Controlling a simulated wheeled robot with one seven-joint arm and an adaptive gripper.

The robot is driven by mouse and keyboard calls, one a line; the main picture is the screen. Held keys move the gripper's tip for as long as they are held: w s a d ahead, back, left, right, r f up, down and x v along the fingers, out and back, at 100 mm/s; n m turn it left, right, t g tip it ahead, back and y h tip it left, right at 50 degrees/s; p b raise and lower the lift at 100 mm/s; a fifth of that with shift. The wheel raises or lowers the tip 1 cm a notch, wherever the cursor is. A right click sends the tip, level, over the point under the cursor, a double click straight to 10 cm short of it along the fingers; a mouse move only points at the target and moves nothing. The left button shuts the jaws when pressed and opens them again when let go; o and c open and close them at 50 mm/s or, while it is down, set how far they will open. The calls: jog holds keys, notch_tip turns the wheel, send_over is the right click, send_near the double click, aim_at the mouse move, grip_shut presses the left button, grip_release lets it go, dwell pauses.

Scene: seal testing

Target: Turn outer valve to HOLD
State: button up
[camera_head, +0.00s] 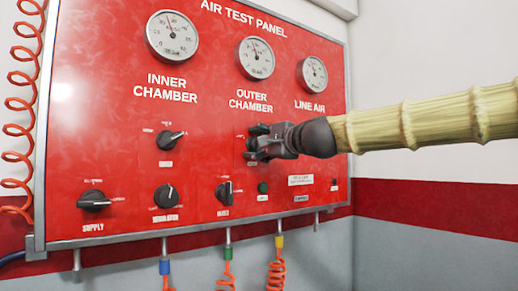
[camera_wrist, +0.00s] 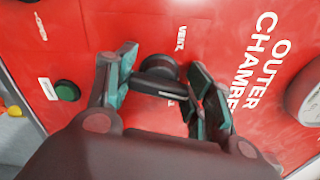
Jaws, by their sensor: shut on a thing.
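The outer valve is a black knob (camera_wrist: 156,72) on the red panel, below the OUTER CHAMBER lettering and gauge. In the wrist view it sits between the teal-padded fingers of my gripper (camera_wrist: 162,82), with a VENT label beside it. In the head view my gripper (camera_head: 262,146) reaches in from the right and covers most of the knob. The gripper is shut on the knob. Its exact pointer direction and the HOLD mark cannot be made out.
The inner chamber knob (camera_head: 170,140) is to the left. The supply (camera_head: 94,201), regulator (camera_head: 166,196) and lower outer-side (camera_head: 225,192) knobs sit below. A green button (camera_head: 263,187) is just under my gripper. Coiled orange hoses (camera_head: 275,272) hang below the panel.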

jog(key=shift+n+b, duration=0.5)
jog(key=shift+n, duration=0.7)
jog(key=o, duration=1)
jog(key=shift+o, duration=0.2)
jog(key=shift+s+d, duration=0.1)
jog(key=v, duration=1.1)
jog(key=shift+s+d, duration=0.25)
jog(key=shift+s, duration=0.05)
jog(key=shift+f, duration=0.1)
